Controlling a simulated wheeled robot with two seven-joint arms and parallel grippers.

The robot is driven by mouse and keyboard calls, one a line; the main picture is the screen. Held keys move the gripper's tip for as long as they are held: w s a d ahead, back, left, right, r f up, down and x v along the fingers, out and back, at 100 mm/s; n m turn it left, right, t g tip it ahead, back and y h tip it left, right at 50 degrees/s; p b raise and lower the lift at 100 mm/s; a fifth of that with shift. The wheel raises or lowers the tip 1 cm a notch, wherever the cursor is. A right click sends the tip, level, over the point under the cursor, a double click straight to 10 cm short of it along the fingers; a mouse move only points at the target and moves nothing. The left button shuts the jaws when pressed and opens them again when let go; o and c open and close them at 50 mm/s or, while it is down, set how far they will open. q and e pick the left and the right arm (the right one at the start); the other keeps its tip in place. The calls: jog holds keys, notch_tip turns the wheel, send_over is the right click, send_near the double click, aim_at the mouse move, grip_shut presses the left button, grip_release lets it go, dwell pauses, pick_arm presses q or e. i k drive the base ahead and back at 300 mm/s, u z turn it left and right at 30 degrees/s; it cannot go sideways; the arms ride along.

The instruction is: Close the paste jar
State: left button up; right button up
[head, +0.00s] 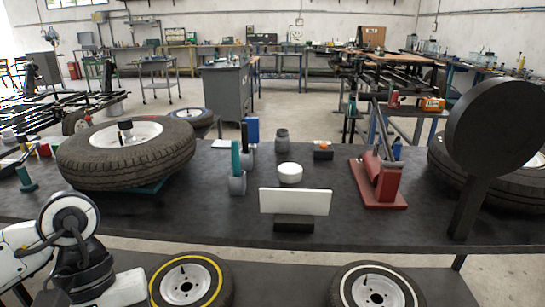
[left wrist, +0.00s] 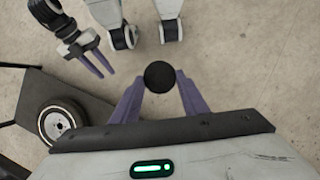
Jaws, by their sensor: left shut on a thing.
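A low white round tub (head: 290,173), likely the paste jar, stands upright on the dark bench, behind a white upright plate. I cannot tell whether its top is a lid or its contents. My left gripper (left wrist: 159,90) is shut on a dark round disc (left wrist: 160,77), which may be the lid. In the left wrist view the disc is over bare floor, apart from the bench. My right gripper (left wrist: 100,66) shows at upper left there, its purple fingers apart with nothing between them. In the head view neither gripper's fingertips show.
A white plate on a dark block (head: 294,224) stands in front of the tub. A grey cup (head: 282,138) and holders with green (head: 236,160) and blue handles are nearby. A red stand (head: 380,185) and a large black disc on a post (head: 497,127) stand right; a tyre (head: 125,155) lies left.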

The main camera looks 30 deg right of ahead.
aim_at(282, 139)
jog(key=u, duration=0.3)
jog(key=i, duration=0.9)
jog(key=z, duration=0.4)
